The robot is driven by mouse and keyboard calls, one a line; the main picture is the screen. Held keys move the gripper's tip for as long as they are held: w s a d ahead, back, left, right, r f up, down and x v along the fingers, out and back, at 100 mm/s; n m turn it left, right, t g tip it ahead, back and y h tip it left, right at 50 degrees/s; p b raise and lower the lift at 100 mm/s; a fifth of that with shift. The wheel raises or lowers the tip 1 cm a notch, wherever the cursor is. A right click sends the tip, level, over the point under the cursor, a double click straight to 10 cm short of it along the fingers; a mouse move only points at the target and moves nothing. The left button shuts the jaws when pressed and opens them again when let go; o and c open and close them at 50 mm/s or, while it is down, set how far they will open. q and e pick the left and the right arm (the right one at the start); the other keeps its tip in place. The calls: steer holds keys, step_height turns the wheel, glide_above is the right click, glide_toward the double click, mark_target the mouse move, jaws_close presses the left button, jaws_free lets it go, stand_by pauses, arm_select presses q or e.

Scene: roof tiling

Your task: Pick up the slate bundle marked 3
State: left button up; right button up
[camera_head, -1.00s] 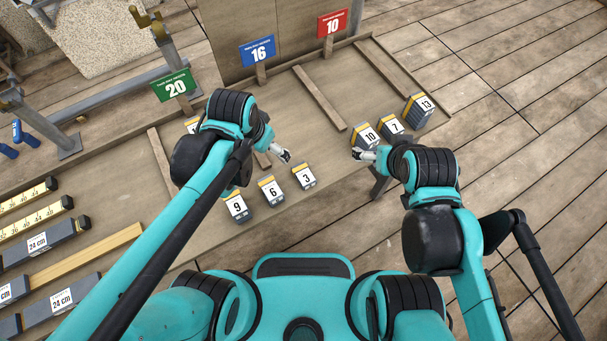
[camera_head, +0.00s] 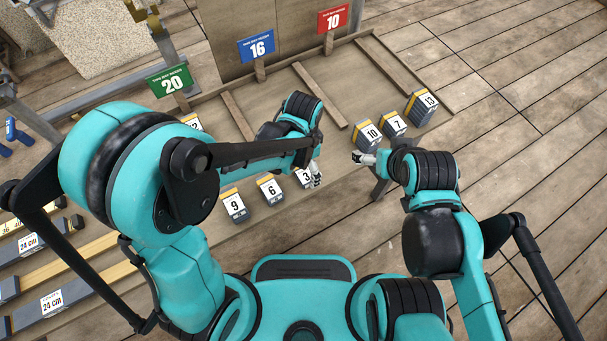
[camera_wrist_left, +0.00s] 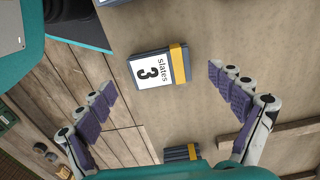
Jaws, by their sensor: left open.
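The slate bundle marked 3 (camera_head: 303,178) stands on the wooden bench near its front edge, partly hidden by my left gripper in the head view. In the left wrist view the bundle (camera_wrist_left: 158,66) shows its white label and yellow band, lying ahead of the fingertips and between their lines. My left gripper (camera_head: 316,174) is over the bundle's right side in the head view; in the wrist view its fingers (camera_wrist_left: 162,88) are wide apart and empty, apart from the bundle. My right gripper (camera_head: 362,158) is near the bundle marked 10, its fingers too small to judge.
Bundles 6 (camera_head: 268,191) and 9 (camera_head: 234,206) stand left of bundle 3. Bundles 10 (camera_head: 367,136), 7 (camera_head: 394,124) and 13 (camera_head: 421,108) stand to the right. Signs 20 (camera_head: 170,82), 16 (camera_head: 257,46) and 10 (camera_head: 332,19) line the back.

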mark_target(304, 174)
arm_select(q)
step_height(304, 174, down, 3)
steer(key=shift+w+r+b, duration=0.1)
steer(key=shift+b, duration=0.3)
steer(key=c, duration=1.3)
steer(key=shift+r, duration=0.15)
